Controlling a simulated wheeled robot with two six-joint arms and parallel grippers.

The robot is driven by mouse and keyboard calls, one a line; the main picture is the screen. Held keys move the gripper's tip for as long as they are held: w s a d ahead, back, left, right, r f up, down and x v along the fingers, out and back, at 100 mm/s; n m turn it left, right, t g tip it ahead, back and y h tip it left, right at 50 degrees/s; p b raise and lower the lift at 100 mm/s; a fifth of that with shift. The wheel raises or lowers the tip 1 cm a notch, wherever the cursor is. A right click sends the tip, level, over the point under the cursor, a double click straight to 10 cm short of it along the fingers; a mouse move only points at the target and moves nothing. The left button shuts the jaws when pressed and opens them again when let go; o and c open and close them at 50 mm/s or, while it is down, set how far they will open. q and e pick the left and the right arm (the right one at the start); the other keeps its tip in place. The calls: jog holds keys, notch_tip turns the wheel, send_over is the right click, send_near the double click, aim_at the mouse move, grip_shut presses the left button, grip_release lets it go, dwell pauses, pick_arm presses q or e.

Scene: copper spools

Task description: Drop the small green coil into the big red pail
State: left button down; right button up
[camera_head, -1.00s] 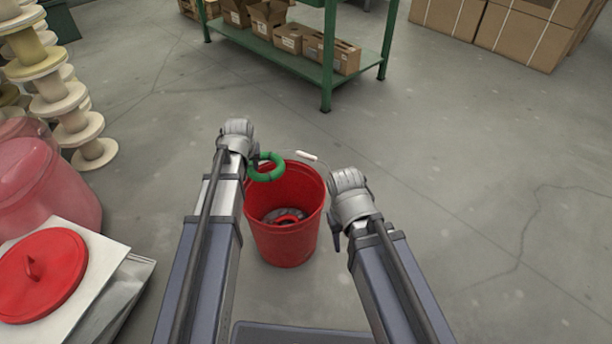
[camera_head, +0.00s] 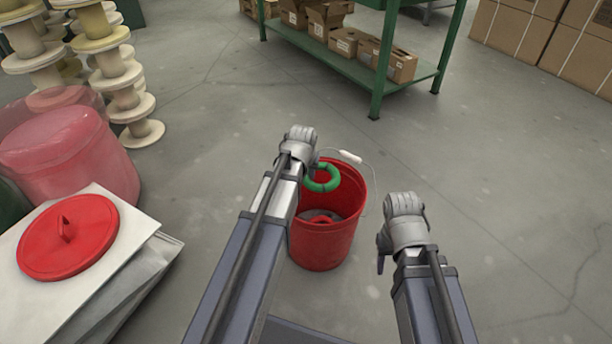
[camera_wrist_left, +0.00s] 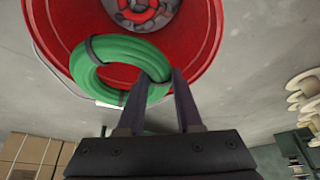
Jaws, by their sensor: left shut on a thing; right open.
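The small green coil (camera_head: 322,178) is a ring held by my left gripper (camera_head: 310,168) over the mouth of the big red pail (camera_head: 325,240). In the left wrist view the green coil (camera_wrist_left: 118,62) sits at the fingers of my left gripper (camera_wrist_left: 158,95), with the red pail (camera_wrist_left: 205,50) behind it. The pail stands upright on the floor and has a red ring and grey items at its bottom. My right gripper (camera_head: 383,255) is open and empty, to the right of the pail; its fingers are small in the picture.
A red lid (camera_head: 68,238) lies on a white stack at the left. Pink translucent bins (camera_head: 75,150) and pale spools (camera_head: 118,75) stand behind it. A green shelf (camera_head: 350,66) with cardboard boxes stands at the back. The floor right of the pail is clear.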

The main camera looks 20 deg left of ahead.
pick_arm(q)
notch_tip(320, 180, down, 6)
jog(key=b, duration=0.5)
jog(key=shift+r, duration=0.15)
jog(key=c, duration=0.5)
grip_release()
jog(key=shift+r, duration=0.1)
jog(key=p+v, duration=0.7)
jog(key=shift+s+r, duration=0.25)
jog(key=shift+r, duration=0.1)
jog(key=shift+f, duration=0.1)
